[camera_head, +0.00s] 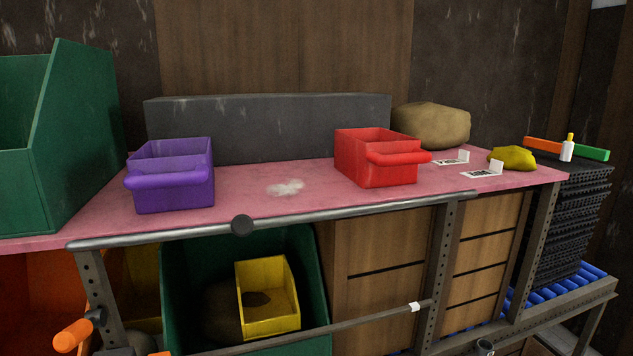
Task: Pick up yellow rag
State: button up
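The yellow rag (513,158) is a small crumpled lump. It lies on the pink tabletop (255,207) near its right end, behind a small white card and to the right of the red bin. Nothing covers it from this side. I cannot make out my gripper anywhere in this view.
A red bin (376,165) and a purple bin (171,182) stand on the tabletop, with a white patch (286,187) between them. A tan sack (432,126) sits behind. White cards (482,172) lie near the rag. A metal rail (330,211) runs along the front edge.

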aim_at(514, 157)
jog(key=i+l+z, duration=0.35)
jog(key=i, duration=0.15)
jog(key=i+l+z, duration=0.1)
jog(key=i+z, duration=0.2)
jog(key=i, duration=0.2)
